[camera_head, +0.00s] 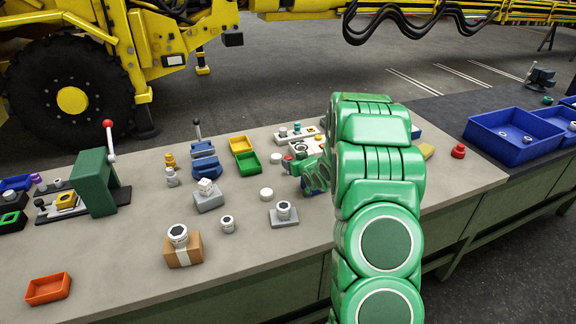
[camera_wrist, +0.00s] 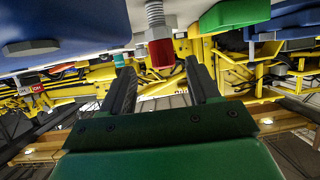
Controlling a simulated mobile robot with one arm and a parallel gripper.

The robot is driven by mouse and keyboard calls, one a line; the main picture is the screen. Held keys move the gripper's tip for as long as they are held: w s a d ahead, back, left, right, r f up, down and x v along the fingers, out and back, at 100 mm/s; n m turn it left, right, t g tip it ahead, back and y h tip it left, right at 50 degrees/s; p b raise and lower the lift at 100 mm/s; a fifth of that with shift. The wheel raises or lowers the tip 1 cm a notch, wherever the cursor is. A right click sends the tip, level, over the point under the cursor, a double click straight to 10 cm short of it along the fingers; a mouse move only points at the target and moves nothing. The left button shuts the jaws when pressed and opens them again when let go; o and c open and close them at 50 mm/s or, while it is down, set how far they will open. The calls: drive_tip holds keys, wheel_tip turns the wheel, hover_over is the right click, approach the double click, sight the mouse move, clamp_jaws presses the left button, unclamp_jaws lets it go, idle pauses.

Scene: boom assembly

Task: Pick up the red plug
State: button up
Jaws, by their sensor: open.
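A small red plug-like piece (camera_head: 458,151) stands on the right part of the grey bench in the head view, right of my green arm. My gripper (camera_head: 308,172) is partly hidden by my arm, over the middle of the bench among small parts. In the wrist view my gripper (camera_wrist: 160,78) is open, with nothing between its two dark fingers. A red hexagonal piece (camera_wrist: 161,53) with a threaded metal stem shows just beyond and between the fingertips. I cannot tell whether it is the same red piece as in the head view.
Blue bins (camera_head: 515,137) stand on the dark bench at right. A green press (camera_head: 98,182), a cardboard box (camera_head: 183,249), an orange tray (camera_head: 48,288) and yellow and green trays (camera_head: 244,154) occupy the grey bench. Its front middle has free room. Yellow machinery stands behind.

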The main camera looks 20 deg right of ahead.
sight(288, 157)
drive_tip(key=shift+a+r+x, duration=0.15)
drive_tip(key=shift+x, duration=1.2)
drive_tip(key=shift+a+r+x, duration=0.1)
drive_tip(key=shift+r+x, duration=0.05)
drive_tip(key=shift+x, duration=1.25)
drive_tip(key=shift+w+f, duration=0.25)
drive_tip(key=shift+w, duration=0.35)
drive_tip(key=shift+c, duration=0.2)
clamp_jaws()
drive_tip(key=shift+r, duration=0.1)
